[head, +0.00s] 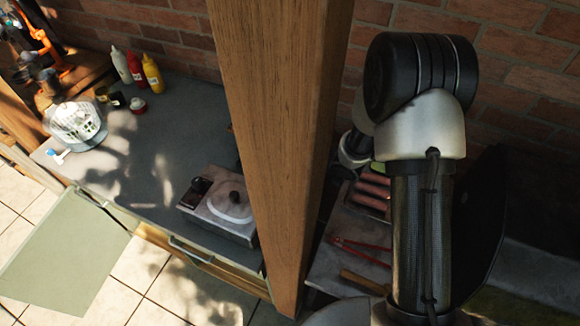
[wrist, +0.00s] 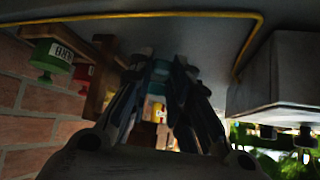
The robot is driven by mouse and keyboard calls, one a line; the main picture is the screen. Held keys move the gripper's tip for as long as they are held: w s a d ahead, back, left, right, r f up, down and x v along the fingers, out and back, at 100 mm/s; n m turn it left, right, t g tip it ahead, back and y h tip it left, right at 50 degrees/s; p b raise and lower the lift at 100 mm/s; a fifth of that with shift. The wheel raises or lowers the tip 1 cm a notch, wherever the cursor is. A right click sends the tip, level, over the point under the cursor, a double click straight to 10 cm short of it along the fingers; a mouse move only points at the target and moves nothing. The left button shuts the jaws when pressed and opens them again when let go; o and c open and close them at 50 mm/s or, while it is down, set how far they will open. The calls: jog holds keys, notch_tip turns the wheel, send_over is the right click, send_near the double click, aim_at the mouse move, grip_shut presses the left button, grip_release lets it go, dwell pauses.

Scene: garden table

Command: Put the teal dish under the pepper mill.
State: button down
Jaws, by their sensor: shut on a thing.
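In the wrist view my gripper (wrist: 158,95) points away from the camera, its two dark fingers close together. A small teal piece (wrist: 158,72) shows between the fingertips, gripped there; it looks like the teal dish, but it is dim and mostly covered by the fingers. In the head view my arm stands at the right and the gripper is out of sight. I cannot make out the pepper mill for certain in either view.
A thick wooden post (head: 280,130) blocks the middle of the head view. Red tongs (head: 360,245) lie near my arm. A green tin (wrist: 50,62) shows in the wrist view.

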jog(key=shift+w+a, duration=0.55)
jog(key=shift+a, duration=0.1)
jog(key=shift+f+b, duration=0.75)
jog(key=shift+f, duration=0.95)
jog(key=shift+f, duration=0.2)
jog(key=c, duration=1.5)
grip_release()
jog(key=shift+r, duration=0.15)
jog(key=shift+d+r, duration=0.2)
jog(key=shift+r, duration=0.05)
jog(key=p+v, duration=0.3)
jog(key=v, duration=0.8)
jog(key=shift+s+d+r, duration=0.15)
jog(key=shift+r, duration=0.05)
